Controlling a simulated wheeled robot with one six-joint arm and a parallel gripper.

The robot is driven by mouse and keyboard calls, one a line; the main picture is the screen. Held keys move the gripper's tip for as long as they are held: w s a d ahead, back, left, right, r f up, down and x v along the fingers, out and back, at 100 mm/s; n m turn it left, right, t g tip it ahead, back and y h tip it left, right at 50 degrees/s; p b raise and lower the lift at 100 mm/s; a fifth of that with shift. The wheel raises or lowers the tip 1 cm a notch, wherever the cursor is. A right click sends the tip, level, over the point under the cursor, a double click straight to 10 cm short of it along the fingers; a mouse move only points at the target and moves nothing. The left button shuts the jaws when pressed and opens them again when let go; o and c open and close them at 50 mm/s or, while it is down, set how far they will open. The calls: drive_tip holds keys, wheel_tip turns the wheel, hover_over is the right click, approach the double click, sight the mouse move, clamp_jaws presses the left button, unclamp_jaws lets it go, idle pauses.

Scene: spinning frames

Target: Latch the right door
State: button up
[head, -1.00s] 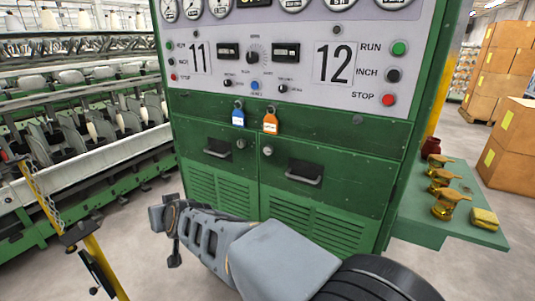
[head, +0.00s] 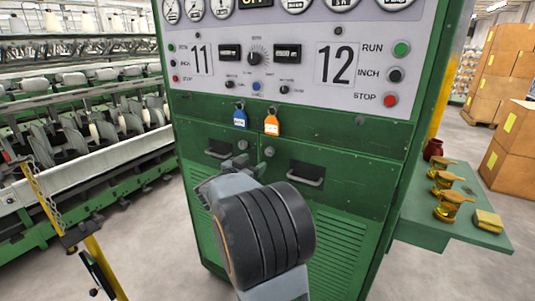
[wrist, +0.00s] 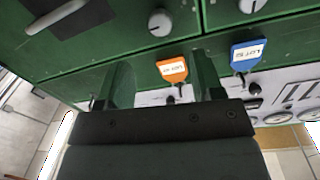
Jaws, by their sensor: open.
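The right door (head: 325,200) of the green cabinet has a recessed dark handle (head: 306,172) and a round grey latch knob (head: 269,151) at its upper left corner. It looks flush with the cabinet front. In the wrist view, which is upside down, the right door's knob (wrist: 160,22) is beyond my fingertips, with the door handle (wrist: 55,15) at upper left. My gripper (wrist: 163,78) is open and empty, its fingers apart, facing the cabinet front. In the head view my arm hides most of the gripper. The knob's turn angle is too small to tell.
An orange tag (head: 271,125) and a blue tag (head: 240,118) hang above the doors. The left door (head: 200,160) has its own knob. A green side shelf (head: 430,225) with brass pieces juts out right. A yellow post (head: 97,255) stands at left.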

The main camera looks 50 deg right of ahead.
sight(268, 152)
drive_tip(key=d, duration=0.3)
drive_tip(key=w+d, duration=0.1)
drive_tip(key=d, duration=0.2)
drive_tip(key=d+p, duration=0.1)
drive_tip(key=d, duration=0.2)
drive_tip(key=shift+w, duration=0.4)
clamp_jaws()
